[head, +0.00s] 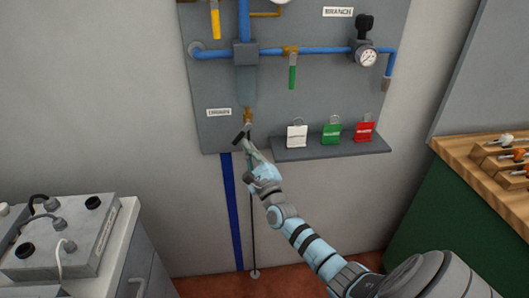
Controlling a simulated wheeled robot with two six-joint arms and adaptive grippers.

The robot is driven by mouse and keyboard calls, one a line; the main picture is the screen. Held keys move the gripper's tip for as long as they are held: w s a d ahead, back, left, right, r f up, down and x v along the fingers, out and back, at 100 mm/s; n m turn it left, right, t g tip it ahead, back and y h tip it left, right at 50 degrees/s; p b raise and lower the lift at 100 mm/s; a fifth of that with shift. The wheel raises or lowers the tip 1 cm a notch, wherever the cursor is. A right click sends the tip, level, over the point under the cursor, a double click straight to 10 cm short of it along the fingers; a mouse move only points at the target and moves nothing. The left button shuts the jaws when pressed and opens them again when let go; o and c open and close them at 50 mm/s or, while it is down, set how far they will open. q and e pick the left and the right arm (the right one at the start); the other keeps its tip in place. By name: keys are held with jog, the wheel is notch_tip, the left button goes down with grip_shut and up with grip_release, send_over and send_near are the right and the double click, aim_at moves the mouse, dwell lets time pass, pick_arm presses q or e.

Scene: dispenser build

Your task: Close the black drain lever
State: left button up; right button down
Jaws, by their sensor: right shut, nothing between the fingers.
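The black drain lever (239,134) is at the bottom of the grey panel, just below a small brass valve (248,115) and right of a white label. It appears tilted, its lower end to the left. My right gripper (249,146) is shut and empty, right by the lever. Its fingers point up toward the valve and overlap part of the lever, so I cannot tell whether they touch it. My left gripper is out of view.
A shelf (330,153) with white, green and red padlock-shaped tags juts out right of my gripper. Blue pipes, a gauge (367,57) and a green handle (292,77) are above. A wooden-topped bench (460,147) stands right and a grey unit (65,240) left.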

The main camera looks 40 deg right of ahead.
jog(key=a+m+h+b, duration=0.1)
jog(key=m+h, duration=0.1)
jog(key=m, duration=0.1)
jog(key=w+a+r+m+h+b, duration=0.1)
jog(key=m+b, duration=0.1)
jog(key=m, duration=0.1)
jog(key=w+a+m+h+b, duration=0.1)
jog(key=m+h+b, duration=0.1)
jog(key=m, duration=0.2)
jog(key=shift+a+r+g+h, duration=0.15)
jog(key=shift+r+g+h, duration=0.1)
jog(key=shift+g+h, duration=0.05)
jog(key=shift+w+a+r+m+g+h+b, duration=0.2)
jog(key=shift+r+m+g+h+b, duration=0.2)
jog(key=shift+m, duration=0.5)
jog(key=shift+w+a+r+m+g+h+b, duration=0.1)
jog(key=shift+a+r+m+g+h+b, duration=0.15)
jog(key=shift+m+h, duration=0.45)
jog(key=b, duration=0.5)
send_near(234, 144)
notch_tip(234, 144, down, 3)
jog(key=shift+w+d, duration=0.1)
jog(key=shift+d, duration=0.05)
